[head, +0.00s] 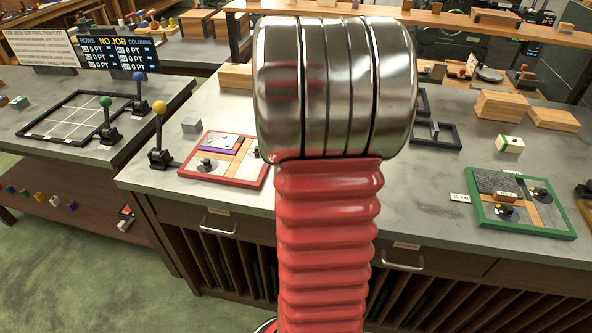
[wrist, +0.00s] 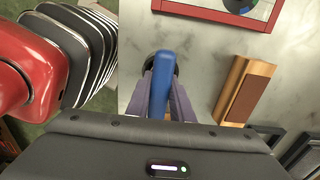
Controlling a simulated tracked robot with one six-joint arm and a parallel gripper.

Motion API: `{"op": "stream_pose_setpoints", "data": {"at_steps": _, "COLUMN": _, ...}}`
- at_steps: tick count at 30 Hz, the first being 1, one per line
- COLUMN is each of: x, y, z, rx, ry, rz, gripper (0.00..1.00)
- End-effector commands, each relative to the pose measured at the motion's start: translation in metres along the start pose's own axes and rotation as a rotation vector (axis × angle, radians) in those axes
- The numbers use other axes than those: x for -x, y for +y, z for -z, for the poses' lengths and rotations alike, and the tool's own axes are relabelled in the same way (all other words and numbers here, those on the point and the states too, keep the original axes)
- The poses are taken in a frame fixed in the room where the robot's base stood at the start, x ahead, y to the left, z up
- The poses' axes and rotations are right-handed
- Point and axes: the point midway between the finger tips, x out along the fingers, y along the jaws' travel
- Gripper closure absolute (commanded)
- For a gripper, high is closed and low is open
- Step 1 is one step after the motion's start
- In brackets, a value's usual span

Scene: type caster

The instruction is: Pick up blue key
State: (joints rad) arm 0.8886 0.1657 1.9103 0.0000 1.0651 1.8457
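In the wrist view a blue elongated piece (wrist: 161,80), which looks like the blue key, lies between the two grey-purple fingers of my gripper (wrist: 161,92). The fingers lie against both its sides with no clear gap. A dark rounded part shows just behind its far end. I cannot tell whether the piece is lifted off the grey worktop (wrist: 205,75). In the head view my red and chrome arm blocks the middle, and neither the gripper nor this piece can be seen.
A wooden block with a brown face (wrist: 245,92) lies right of the fingers. A red-framed board (head: 222,158) is on the worktop, and a green-framed board (head: 520,202) is at the right. Levers with yellow (head: 159,107), green (head: 105,101) and blue (head: 138,76) knobs stand at the left.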

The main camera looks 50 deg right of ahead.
Motion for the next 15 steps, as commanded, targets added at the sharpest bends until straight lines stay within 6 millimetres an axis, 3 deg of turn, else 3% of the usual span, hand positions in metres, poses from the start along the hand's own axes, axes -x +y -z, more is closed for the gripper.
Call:
{"op": "stream_pose_setpoints", "data": {"at_steps": 7, "x": -0.0001, "y": 0.0002, "z": -0.0001, "rx": 0.000, "ry": 0.000, "rz": 0.000, "gripper": 1.00}}
{"op": "stream_pose_setpoints", "data": {"at_steps": 15, "x": 0.0002, "y": 0.0001, "z": -0.0001, "rx": 0.000, "ry": 0.000, "rz": 0.000, "gripper": 1.00}}
